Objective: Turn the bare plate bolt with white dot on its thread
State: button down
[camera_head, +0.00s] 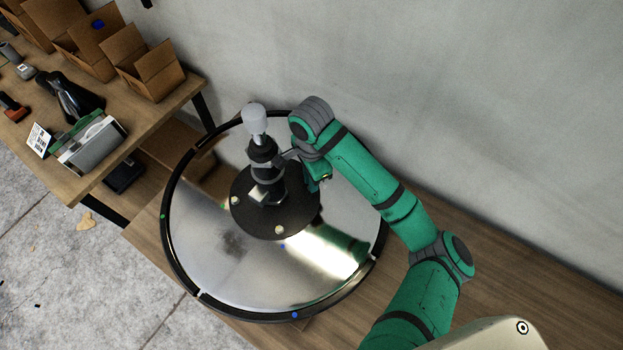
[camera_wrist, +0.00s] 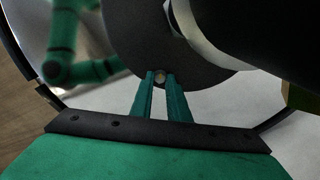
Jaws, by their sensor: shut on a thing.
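My gripper (camera_wrist: 160,74) is shut on a small pale bolt (camera_wrist: 160,79) on the black plate (camera_wrist: 125,28), with a green finger on either side of it. In the head view, my gripper (camera_head: 322,180) is at the right edge of the black plate (camera_head: 262,228), beside the dark column. The held bolt is hidden there. Two other pale bolts show on the plate, one at the left (camera_head: 234,201) and one at the front (camera_head: 279,230). I cannot make out a white dot on the held bolt.
The black plate sits on a shiny round base (camera_head: 205,270) with a black rim, on a wooden bench (camera_head: 500,280). A dark column with a light grey top (camera_head: 254,122) rises from the plate. A shelf with open cartons (camera_head: 145,65) stands at the left; a wall is behind.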

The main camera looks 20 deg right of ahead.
jog(key=c, duration=1.7)
grip_release()
notch_tip(320, 180, up, 11)
jog(key=shift+f, duration=0.1)
